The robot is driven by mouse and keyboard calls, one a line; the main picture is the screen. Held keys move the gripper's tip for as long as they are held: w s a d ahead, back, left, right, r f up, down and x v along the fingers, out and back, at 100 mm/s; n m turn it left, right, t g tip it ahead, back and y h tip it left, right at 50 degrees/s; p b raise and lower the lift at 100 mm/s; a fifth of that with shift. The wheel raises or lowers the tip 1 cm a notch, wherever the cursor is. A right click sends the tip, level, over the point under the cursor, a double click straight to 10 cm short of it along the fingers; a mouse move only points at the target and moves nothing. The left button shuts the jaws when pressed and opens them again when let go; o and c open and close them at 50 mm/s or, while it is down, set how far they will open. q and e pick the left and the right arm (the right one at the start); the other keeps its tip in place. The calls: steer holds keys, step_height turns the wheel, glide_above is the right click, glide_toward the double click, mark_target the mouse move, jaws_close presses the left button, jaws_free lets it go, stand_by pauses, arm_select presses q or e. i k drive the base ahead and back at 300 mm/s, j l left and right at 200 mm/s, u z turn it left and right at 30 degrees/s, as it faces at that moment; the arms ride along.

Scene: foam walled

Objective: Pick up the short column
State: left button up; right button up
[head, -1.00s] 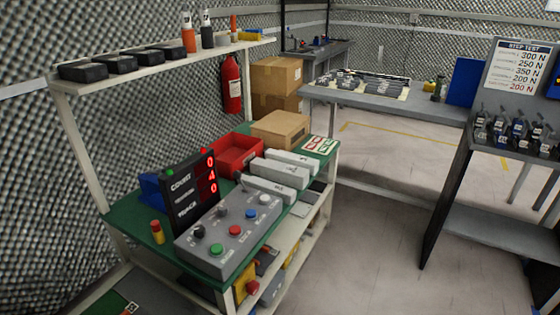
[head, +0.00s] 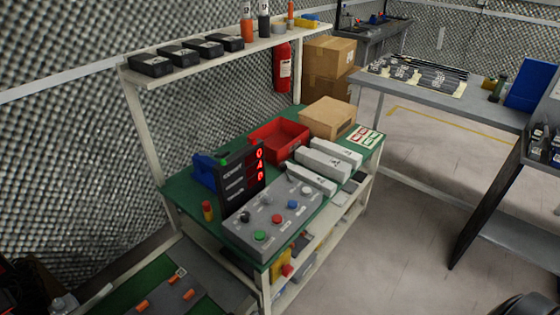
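I cannot tell for certain which thing is the short column. Candidates in the head view are the dark grey, column-like pieces (head: 438,78) lying on a pale mat (head: 390,79) on the far grey table (head: 455,97). Small upright cylinders (head: 495,90) stand at the right of that mat. On the near green-topped bench, several light grey blocks (head: 328,163) lie side by side. Neither gripper shows clearly, so I see nothing held.
The bench holds a red bin (head: 278,141), a cardboard box (head: 328,119), a counter display (head: 243,179) and a button panel (head: 274,218). A shelf (head: 215,58) stands above it. Bare floor (head: 395,225) lies between the bench and a dark-legged table at right.

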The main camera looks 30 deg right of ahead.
mark_target(338, 170)
steer(key=i+l+u, duration=0.1)
steer(key=l+u, duration=0.9)
steer(key=l, duration=0.25)
